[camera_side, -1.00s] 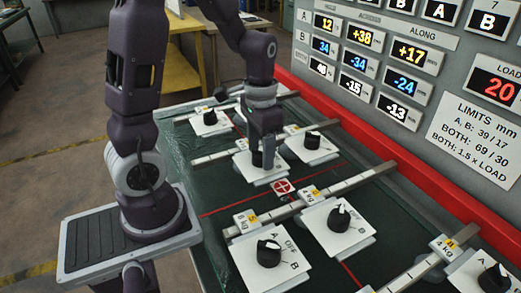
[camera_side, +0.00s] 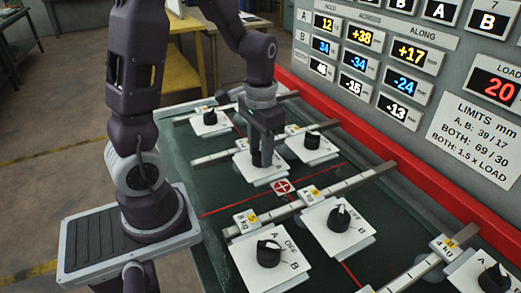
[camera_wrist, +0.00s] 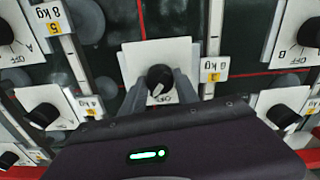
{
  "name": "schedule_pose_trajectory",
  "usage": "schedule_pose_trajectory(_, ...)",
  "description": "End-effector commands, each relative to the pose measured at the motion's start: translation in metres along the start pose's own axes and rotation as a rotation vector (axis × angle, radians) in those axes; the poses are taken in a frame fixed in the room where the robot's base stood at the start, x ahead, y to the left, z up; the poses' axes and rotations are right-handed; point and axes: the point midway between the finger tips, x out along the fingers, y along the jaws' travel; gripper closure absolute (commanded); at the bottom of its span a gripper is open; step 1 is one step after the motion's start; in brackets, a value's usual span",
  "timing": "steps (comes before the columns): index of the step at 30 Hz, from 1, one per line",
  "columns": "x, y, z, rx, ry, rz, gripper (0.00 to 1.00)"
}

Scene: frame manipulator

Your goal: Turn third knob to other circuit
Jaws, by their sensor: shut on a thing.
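My gripper (camera_side: 261,162) is lowered over a white plate (camera_side: 242,169) in the middle row of the bench. In the wrist view its fingers (camera_wrist: 160,88) stand on either side of a round black knob (camera_wrist: 160,75), shut on it. The knob's plate (camera_wrist: 131,62) has a tag (camera_wrist: 213,70) beside it with a yellow 3. The knob's white pointer line faces the bottom of the wrist view, near the OFF lettering. The fingers hide part of the plate's lettering.
Other knobs on white plates surround it, including a front one (camera_side: 268,254) and a right one (camera_side: 339,217). Metal rails (camera_side: 359,179) cross the dark bench. A red ledge (camera_side: 416,207) and a grey display panel (camera_side: 454,62) stand along the right.

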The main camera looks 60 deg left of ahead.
Motion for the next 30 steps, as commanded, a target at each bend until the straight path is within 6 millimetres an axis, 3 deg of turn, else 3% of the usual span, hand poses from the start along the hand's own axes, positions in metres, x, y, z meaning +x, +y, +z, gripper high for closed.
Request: schedule_pose_trajectory(30,-0.0004,0.0003,-0.0001,-0.947,0.0,0.001,1.0)
